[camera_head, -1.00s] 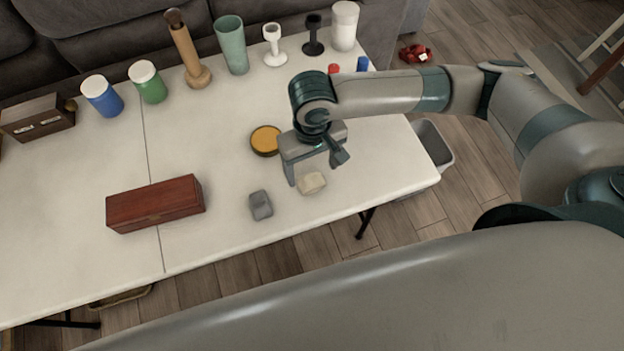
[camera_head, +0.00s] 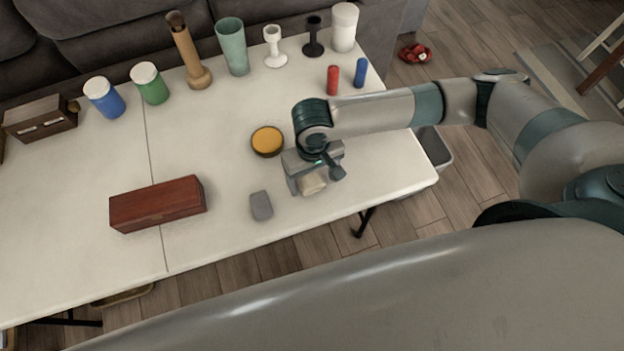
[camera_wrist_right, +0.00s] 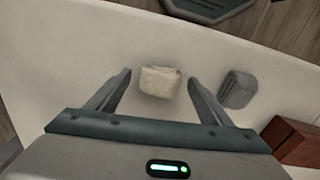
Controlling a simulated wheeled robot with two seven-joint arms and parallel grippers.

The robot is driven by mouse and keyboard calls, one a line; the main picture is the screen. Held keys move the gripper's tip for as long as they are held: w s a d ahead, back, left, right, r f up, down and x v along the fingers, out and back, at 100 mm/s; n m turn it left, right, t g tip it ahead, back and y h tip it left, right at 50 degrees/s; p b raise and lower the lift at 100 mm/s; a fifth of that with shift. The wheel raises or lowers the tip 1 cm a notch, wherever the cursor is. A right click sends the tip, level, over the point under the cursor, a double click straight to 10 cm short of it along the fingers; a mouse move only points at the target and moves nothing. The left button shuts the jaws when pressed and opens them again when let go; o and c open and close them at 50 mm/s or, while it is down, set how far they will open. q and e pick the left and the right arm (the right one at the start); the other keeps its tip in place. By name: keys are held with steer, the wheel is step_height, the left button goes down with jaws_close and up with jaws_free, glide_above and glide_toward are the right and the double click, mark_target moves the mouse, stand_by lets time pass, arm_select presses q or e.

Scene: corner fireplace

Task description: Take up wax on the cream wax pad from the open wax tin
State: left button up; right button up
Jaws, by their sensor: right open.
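The cream wax pad (camera_head: 313,184) lies on the white table near its front edge. My right gripper (camera_head: 318,180) is lowered over it and open. In the right wrist view the cream pad (camera_wrist_right: 160,81) sits between the two spread fingers (camera_wrist_right: 160,88), with a gap to each side. The open wax tin (camera_head: 267,141), dark with amber wax, stands on the table just behind and left of my right gripper. A grey pad (camera_head: 261,206) lies left of the cream one, and it also shows in the right wrist view (camera_wrist_right: 238,89). My left gripper is not in view.
A reddish wooden box (camera_head: 157,204) lies left on the table (camera_head: 215,215). Blue and green jars, a wooden holder, a green cup, candlesticks and a white canister (camera_head: 344,27) line the back. Small red (camera_head: 333,80) and blue (camera_head: 361,72) cylinders stand behind my right forearm.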

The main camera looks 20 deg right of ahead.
steer(key=shift+f, duration=0.25)
steer(key=c, duration=1.1)
steer(key=shift+r, duration=0.1)
